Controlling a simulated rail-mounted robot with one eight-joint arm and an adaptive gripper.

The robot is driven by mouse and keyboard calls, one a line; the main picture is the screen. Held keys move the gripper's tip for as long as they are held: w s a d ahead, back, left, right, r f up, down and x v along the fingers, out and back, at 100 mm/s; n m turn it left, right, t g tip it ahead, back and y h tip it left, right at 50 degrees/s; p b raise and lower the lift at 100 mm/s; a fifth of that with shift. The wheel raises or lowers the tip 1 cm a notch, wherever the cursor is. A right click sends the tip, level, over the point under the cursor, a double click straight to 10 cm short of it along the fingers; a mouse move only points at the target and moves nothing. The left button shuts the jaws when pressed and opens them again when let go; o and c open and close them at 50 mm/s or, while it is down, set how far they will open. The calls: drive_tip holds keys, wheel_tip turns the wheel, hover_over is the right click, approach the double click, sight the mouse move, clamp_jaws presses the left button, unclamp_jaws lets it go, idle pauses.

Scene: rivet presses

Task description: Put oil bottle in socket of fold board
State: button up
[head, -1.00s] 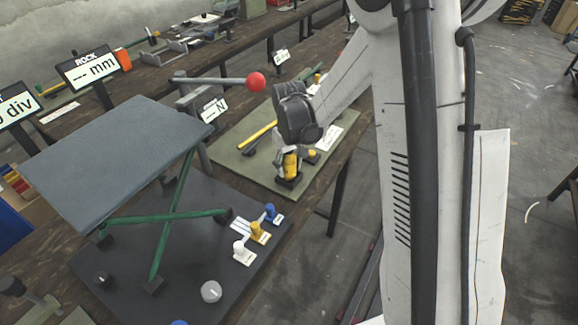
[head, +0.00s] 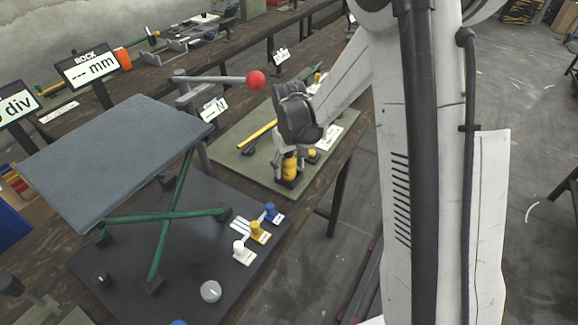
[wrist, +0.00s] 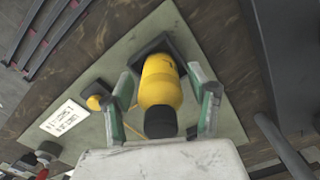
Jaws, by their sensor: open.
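The oil bottle is yellow with a black cap. In the wrist view the oil bottle (wrist: 160,82) stands with its foot at a dark square socket (wrist: 143,48) on the grey-green fold board (wrist: 95,65). My gripper (wrist: 163,88) is open, with one green-and-grey finger on each side of the bottle and gaps showing beside it. In the head view the oil bottle (head: 290,168) shows below my gripper (head: 289,160), upright over the dark socket (head: 288,184) on the fold board (head: 235,160). How deep the bottle sits is hard to tell.
A small yellow knob (wrist: 95,102) and a white label card (wrist: 64,117) lie beside the socket. A yellow rod (head: 257,133) lies on the board. A red-balled lever (head: 255,80) and a grey lift platform (head: 110,155) stand to the left.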

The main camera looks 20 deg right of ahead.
drive_tip(key=shift+r+p, duration=0.4)
drive_tip(key=shift+r, duration=0.15)
wheel_tip(320, 180, up, 12)
drive_tip(key=shift+f, duration=0.25)
drive_tip(key=shift+s+r, duration=0.15)
drive_tip(key=shift+r, duration=0.1)
drive_tip(key=s+r+m+t, duration=0.1)
drive_tip(key=s+r+t, duration=0.3)
drive_tip(key=s+r, duration=0.65)
drive_tip(key=s+f+m+t, duration=0.1)
drive_tip(key=s+t, duration=0.2)
drive_tip(key=s, duration=1)
drive_tip(key=shift+m, duration=0.4)
